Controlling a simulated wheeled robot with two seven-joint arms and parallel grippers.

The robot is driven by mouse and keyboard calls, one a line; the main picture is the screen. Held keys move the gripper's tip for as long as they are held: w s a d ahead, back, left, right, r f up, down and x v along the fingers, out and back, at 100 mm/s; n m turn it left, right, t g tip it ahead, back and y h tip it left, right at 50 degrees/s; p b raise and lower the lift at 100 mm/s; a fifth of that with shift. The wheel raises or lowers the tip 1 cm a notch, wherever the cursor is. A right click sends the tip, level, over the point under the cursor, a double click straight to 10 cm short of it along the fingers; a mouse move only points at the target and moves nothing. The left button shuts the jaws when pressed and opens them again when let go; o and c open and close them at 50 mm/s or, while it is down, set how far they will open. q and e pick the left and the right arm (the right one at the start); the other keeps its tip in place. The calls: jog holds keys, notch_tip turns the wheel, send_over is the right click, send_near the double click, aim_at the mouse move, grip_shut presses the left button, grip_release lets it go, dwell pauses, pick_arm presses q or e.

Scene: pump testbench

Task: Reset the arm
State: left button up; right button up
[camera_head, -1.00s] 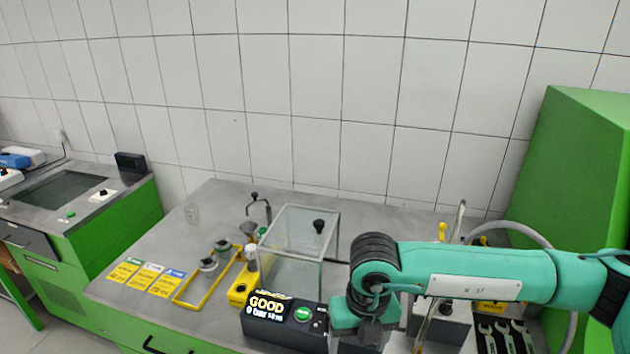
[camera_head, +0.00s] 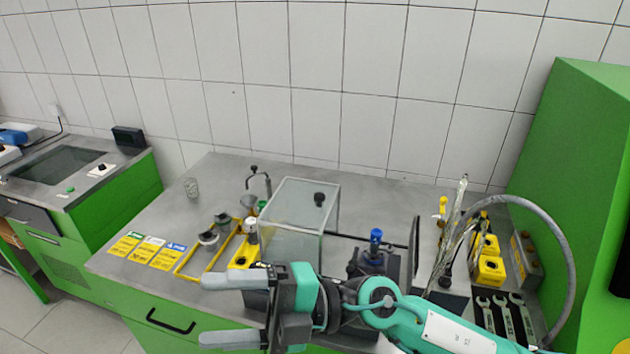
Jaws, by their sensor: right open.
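My right gripper (camera_head: 222,309) shows at the bottom middle of the head view. Its two grey fingers point left, spread apart, with nothing between them. It is in front of the bench, near the front edge, and hides most of the testbench's display box. My right arm (camera_head: 400,318) is teal and comes in from the lower right. My left gripper and left arm do not show.
A clear box (camera_head: 290,225) stands on the grey bench behind the gripper. A blue-topped pump part (camera_head: 375,240), yellow containers (camera_head: 488,268) and wrenches (camera_head: 507,315) are at right. Coloured cards (camera_head: 148,251) and a yellow frame (camera_head: 187,275) lie left. A green cabinet (camera_head: 580,180) stands at right.

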jog(key=w+d+r+m+t+y, duration=0.35)
jog(key=w+d+m+t, duration=0.35)
jog(key=m+t, duration=0.6)
jog(key=w+d+f+m+t+h, duration=0.5)
jog(key=w+d+m+t+h, duration=0.3)
jog(key=m+t+h, duration=0.45)
jog(key=s+d+f+m+g+h, duration=0.1)
jog(key=d+f+m+g+h, duration=0.35)
jog(key=f, duration=0.45)
jog(key=s+d+f+m+g+h, duration=0.1)
jog(key=d+f+m+h, duration=0.2)
jog(key=d+f+h, duration=0.35)
jog(key=s+d+f+m+g, duration=0.1)
jog(key=s+d+f+g, duration=0.4)
jog(key=s+f, duration=0.45)
jog(key=s+d+f+g, duration=0.3)
jog(key=s+f+g, duration=0.4)
jog(key=s+f, duration=0.3)
notch_tip(320, 180, down, 27)
jog(key=s+d+f+g, duration=0.2)
jog(key=s+d+f, duration=0.1)
jog(key=s+f, duration=1.7)
notch_tip(320, 180, down, 2)
jog(key=shift+f, duration=0.1)
